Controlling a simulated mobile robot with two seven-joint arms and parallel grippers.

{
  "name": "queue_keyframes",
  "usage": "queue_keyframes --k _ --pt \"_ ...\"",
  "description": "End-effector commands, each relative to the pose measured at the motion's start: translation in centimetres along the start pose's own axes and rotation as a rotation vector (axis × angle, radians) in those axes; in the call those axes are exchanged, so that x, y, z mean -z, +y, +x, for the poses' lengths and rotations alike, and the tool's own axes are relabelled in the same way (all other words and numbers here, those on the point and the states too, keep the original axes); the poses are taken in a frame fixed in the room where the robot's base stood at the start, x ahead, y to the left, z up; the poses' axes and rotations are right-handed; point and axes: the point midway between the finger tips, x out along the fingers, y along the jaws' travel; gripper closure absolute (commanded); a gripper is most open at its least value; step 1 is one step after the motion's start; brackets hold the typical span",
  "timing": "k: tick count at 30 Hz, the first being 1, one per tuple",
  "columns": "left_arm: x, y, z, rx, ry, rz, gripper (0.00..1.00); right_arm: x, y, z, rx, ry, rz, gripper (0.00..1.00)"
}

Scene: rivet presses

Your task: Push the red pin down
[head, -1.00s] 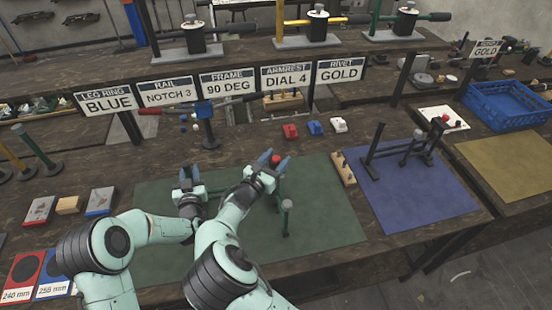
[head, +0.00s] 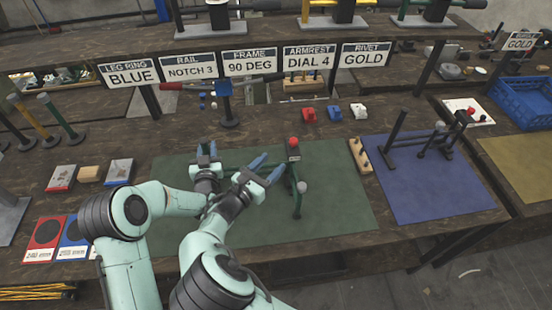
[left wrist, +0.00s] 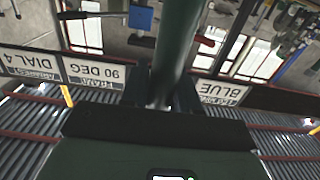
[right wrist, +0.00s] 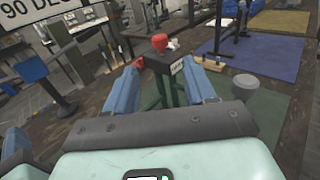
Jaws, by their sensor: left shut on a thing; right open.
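In the right wrist view the red pin (right wrist: 160,42) shows on top of the block (right wrist: 165,62). A grey-capped post (head: 301,187) stands right of the frame's end.
The green mat (head: 345,215) has free room to the right. A wooden peg rack (head: 360,155) and a blue mat (head: 430,195) with a dark frame lie further right. Small red, blue and white blocks (head: 333,112) sit behind. A signed shelf (head: 250,62) spans the back.

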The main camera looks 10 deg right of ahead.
Motion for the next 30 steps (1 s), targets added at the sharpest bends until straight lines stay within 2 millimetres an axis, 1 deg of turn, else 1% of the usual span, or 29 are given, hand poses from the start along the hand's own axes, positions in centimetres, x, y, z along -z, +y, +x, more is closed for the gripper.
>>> queue_keyframes --k 11,12,13,14,21,23,26,29,30 --pt "0.2 0.0 0.1 0.001 0.005 -0.003 1.00 0.0 0.0 -0.1 0.000 0.000 0.000 0.45" --pt "0.5 0.1 0.1 0.001 0.011 -0.007 0.57 0.0 0.0 -0.1 0.000 0.000 0.000 0.45" --pt "0.4 0.1 0.1 0.001 0.010 -0.007 0.47 0.0 0.0 -0.1 0.000 0.000 0.000 0.45" --pt "0.4 0.0 0.1 0.001 0.009 -0.006 0.40 0.0 0.0 -0.1 0.000 0.000 0.000 0.45" --pt "-0.1 0.0 0.0 0.000 -0.002 0.002 0.40 0.0 0.0 -0.1 0.000 0.000 0.000 0.45" --pt "0.1 0.0 0.0 0.000 -0.001 0.001 0.40 0.0 0.0 -0.1 0.000 0.000 0.000 0.45" --pt "0.9 0.0 0.0 0.000 0.002 0.000 0.40 0.0 0.0 -0.1 -0.001 0.000 0.000 0.45" --pt "2.6 0.0 0.0 0.001 0.005 -0.001 0.40 0.0 0.0 -0.1 -0.001 0.000 0.000 0.45" --pt "3.4 0.0 0.0 0.000 0.005 -0.001 0.40 0.0 0.0 -0.1 -0.001 0.000 0.000 0.45"
